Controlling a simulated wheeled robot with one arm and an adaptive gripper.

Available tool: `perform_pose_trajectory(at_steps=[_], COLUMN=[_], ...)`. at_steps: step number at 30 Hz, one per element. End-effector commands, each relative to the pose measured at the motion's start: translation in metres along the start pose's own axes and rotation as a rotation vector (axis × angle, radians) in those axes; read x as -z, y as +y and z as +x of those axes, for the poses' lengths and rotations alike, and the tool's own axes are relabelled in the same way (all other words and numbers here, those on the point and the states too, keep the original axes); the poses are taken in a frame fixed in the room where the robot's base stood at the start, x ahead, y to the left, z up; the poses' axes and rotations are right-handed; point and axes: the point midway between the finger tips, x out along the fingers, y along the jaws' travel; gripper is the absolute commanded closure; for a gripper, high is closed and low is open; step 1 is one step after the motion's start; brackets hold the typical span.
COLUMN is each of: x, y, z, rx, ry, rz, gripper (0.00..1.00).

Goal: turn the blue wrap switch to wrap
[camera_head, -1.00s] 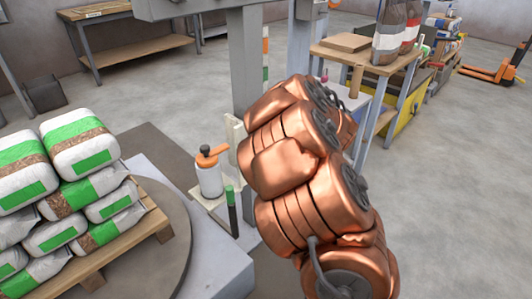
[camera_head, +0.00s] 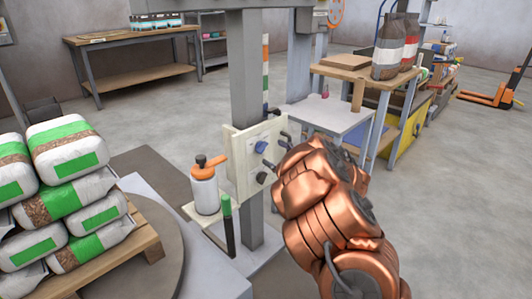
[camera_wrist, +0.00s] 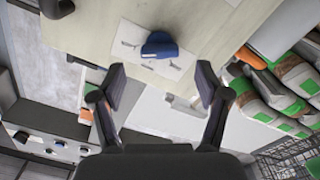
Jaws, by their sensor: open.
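The blue wrap switch (camera_head: 261,147) is a small knob on the pale panel (camera_head: 240,168) fixed to the grey post. In the wrist view the blue switch (camera_wrist: 159,46) sits on a white label with dark markings, beyond my fingertips and between their lines. I cannot read the label's words. My gripper (camera_wrist: 160,80) is open and empty, its two dark fingers apart and not touching the switch. In the head view my copper arm stands right of the panel, with the gripper (camera_head: 276,152) mostly hidden at its far end.
Stacked pellet bags (camera_head: 70,190) lie on a pallet at left. Open floor lies at right.

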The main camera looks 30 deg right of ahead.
Motion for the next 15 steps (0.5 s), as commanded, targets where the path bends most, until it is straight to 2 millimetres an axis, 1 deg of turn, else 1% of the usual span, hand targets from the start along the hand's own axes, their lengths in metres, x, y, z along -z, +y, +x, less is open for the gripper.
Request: perform_pose_trajectory(at_steps=[1,3,7,10,15], x=[-0.002,-0.002,-0.002,-0.001,0.000], y=[-0.003,-0.002,-0.001,-0.001,0.000], z=[0.009,0.020,0.035,0.043,0.047], rx=[0.003,0.002,0.000,-0.001,-0.001], ry=[0.004,0.002,0.001,0.000,0.000], rz=[-0.002,-0.003,-0.001,-0.002,-0.001], gripper=[0.25,0.25,0.25,0.25,0.25])
